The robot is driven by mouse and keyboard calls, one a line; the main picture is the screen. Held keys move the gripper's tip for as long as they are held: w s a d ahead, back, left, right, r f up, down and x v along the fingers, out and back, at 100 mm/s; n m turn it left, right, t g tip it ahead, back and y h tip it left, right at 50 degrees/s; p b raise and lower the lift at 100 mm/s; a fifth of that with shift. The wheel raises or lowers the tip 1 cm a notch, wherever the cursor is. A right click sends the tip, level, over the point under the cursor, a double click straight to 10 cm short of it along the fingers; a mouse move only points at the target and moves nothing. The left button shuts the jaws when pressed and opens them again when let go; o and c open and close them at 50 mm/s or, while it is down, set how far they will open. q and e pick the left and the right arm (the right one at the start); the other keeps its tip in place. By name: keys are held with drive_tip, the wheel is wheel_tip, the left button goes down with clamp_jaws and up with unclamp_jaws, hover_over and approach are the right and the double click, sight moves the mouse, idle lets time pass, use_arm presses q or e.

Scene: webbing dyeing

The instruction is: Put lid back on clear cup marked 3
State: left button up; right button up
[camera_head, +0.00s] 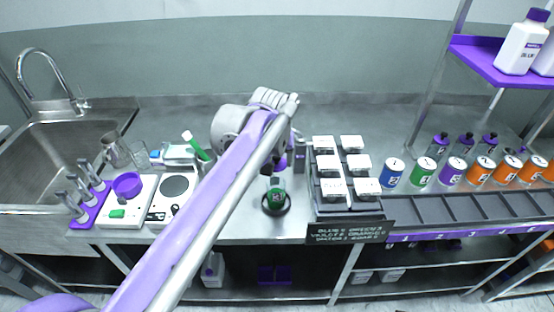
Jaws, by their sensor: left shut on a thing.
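A small cup (275,197) with green contents and a small white marking stands upright on the bench in a dark round ring (274,209); the marking is too small to read for certain. My left gripper (279,160) is above and slightly behind the cup in the picture, partly hidden by my own arm. It is shut on a small purple piece that looks like a lid (281,162), held apart from the cup. The top of the cup appears uncovered. My right gripper is not in view.
Right of the cup is a rack of white-lidded boxes (334,188) with a black sign (349,232). Coloured cans (422,171) line the bench further right. Bare bench lies in front of the cup.

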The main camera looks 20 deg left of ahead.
sight(276, 170)
use_arm(q)
drive_tip(key=shift+a+f+b, duration=0.15)
drive_tip(key=shift+f+b, duration=0.4)
drive_tip(key=shift+f, duration=0.2)
wheel_tip(276, 170, down, 2)
drive_tip(key=shift+f+b, duration=0.25)
drive_tip(key=shift+b, duration=0.8)
wheel_tip(276, 170, down, 2)
drive_tip(key=shift+f+b, duration=0.15)
drive_tip(key=shift+b, duration=0.4)
drive_tip(key=shift+p, duration=0.35)
drive_tip(key=shift+f, duration=0.15)
idle(0.8)
drive_tip(key=o, duration=1.4)
